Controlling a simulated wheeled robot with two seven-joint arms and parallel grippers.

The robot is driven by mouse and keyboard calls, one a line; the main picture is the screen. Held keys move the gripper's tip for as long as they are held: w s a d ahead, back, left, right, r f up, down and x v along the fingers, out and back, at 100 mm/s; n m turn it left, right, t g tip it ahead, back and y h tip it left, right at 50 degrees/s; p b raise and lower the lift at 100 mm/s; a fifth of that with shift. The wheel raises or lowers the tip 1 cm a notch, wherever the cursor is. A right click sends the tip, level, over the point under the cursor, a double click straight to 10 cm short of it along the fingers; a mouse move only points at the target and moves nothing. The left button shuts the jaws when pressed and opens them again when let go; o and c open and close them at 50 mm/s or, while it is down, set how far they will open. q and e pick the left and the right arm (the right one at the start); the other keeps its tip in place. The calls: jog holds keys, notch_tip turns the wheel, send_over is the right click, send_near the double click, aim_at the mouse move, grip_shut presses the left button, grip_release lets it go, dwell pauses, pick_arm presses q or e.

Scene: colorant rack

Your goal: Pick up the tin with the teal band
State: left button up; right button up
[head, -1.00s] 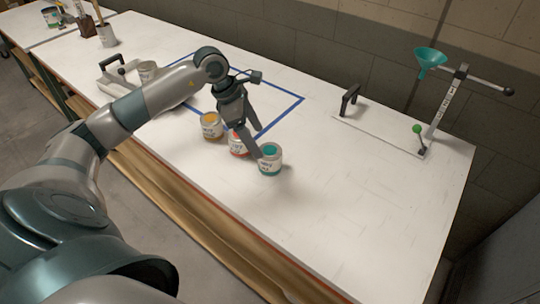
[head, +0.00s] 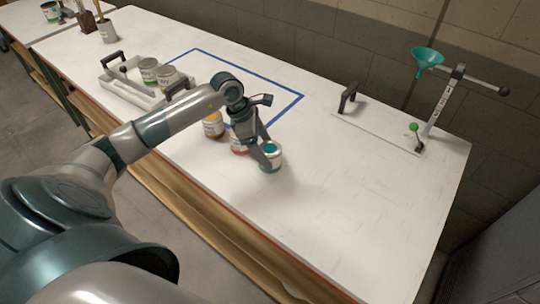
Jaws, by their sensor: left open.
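The tin with the teal band (head: 271,160) stands upright on the white table, the rightmost of three tins in a row. Its open top shows teal. My left gripper (head: 265,156) is open and pointed down at this tin, with a finger at its left side and another behind it. I cannot tell whether the fingers touch it. A red tin (head: 238,146) stands just left of it, partly hidden by the gripper. A yellow-orange tin (head: 213,125) stands further left. My right gripper is not in view.
A blue taped outline (head: 245,70) lies behind the gripper. A stand with a teal funnel (head: 427,58) is at the back right. The table's right front is clear.

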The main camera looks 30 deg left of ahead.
pick_arm(q)
jog(key=shift+w+d+f+p, duration=0.15)
jog(key=shift+w+f+p, duration=0.1)
jog(key=shift+p, duration=0.1)
jog(key=p+x, duration=0.1)
jog(key=x, duration=0.1)
jog(key=shift+w+f+p, duration=0.2)
jog(key=shift+f+p, duration=0.1)
jog(key=shift+f, duration=0.5)
jog(key=c, duration=1.2)
